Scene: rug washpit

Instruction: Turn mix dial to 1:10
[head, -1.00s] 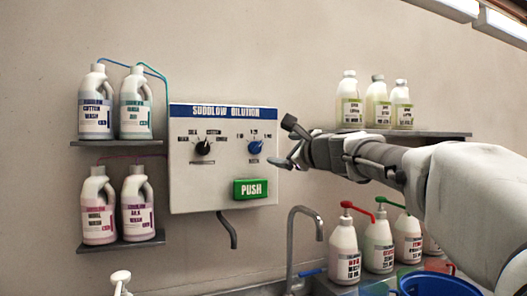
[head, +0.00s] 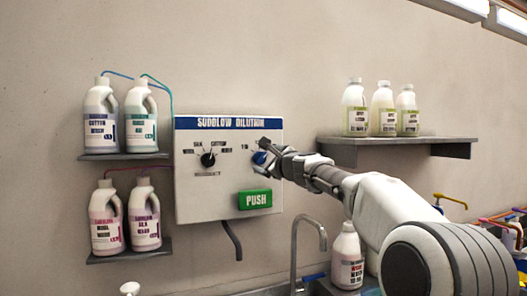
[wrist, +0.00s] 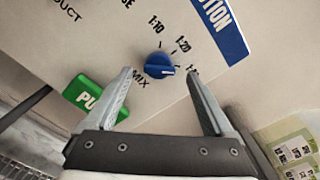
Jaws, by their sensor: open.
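The mix dial (head: 259,158) is a blue knob at the right of the white Sudslow Dilution panel (head: 228,180). In the wrist view the blue dial (wrist: 158,64) lies between my fingertips, with a gap on both sides. Its white pointer line points right, toward the third label, which is partly covered by my right finger. The 1:10 and 1:20 labels are readable around it. My gripper (wrist: 160,78) is open, its fingers either side of the dial; it also shows in the head view (head: 268,152), partly covering the dial.
A black product dial (head: 208,160) is left of the mix dial. A green PUSH button (head: 255,199) sits below. Bottles stand on shelves left of the panel and on a shelf (head: 400,139) to the right. A tap (head: 309,240) rises below the panel.

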